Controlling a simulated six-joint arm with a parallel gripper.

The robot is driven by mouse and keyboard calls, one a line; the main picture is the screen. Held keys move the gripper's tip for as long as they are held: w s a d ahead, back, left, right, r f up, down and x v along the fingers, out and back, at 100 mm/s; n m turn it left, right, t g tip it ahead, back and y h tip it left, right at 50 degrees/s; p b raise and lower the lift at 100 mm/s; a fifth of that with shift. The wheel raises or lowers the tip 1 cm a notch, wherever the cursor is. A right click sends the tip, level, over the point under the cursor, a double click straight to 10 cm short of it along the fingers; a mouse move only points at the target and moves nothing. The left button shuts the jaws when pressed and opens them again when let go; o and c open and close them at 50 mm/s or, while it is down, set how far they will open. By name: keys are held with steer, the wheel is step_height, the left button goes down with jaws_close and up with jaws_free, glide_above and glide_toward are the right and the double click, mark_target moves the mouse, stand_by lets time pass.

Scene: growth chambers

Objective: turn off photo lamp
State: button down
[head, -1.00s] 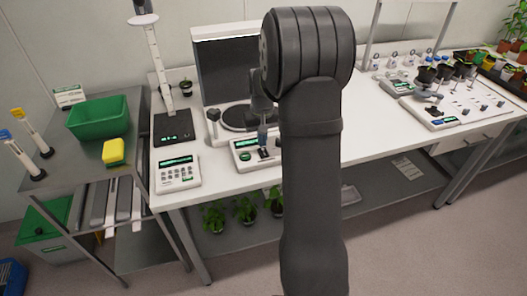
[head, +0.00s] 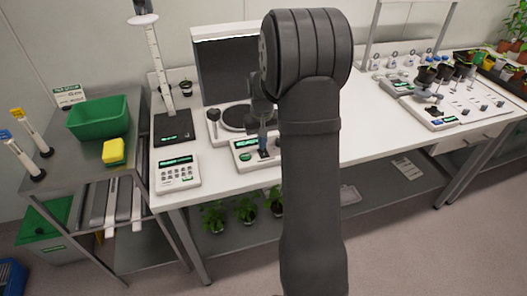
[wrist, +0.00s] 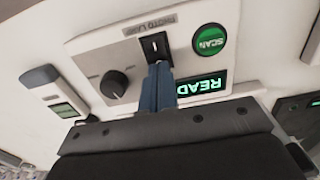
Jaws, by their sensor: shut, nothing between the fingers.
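In the wrist view, the photo lamp switch (wrist: 154,45) is a small black rocker on a pale control panel (wrist: 90,60), beside the upside-down PHOTO LAMP label (wrist: 150,25). My gripper (wrist: 160,66) is shut and empty, its blue fingers together. The fingertips are right at the near edge of the switch; I cannot tell whether they touch it. In the head view, my gripper (head: 263,150) is over the panel (head: 243,152), which stands in front of the photo booth (head: 228,72). My arm hides the panel's right part.
Beside the switch are a black knob (wrist: 114,83), a green SCAN button (wrist: 210,40) and a lit READY display (wrist: 205,85). A keypad device (head: 178,173) stands left of the panel. A turntable (head: 236,118) is behind it. The bench front (head: 225,178) is clear.

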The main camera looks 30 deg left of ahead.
steer(key=shift+f, duration=0.45)
steer(key=shift+r, duration=3.55)
step_height(320, 180, down, 7)
steer(key=shift+f, duration=0.1)
steer(key=shift+r, duration=0.2)
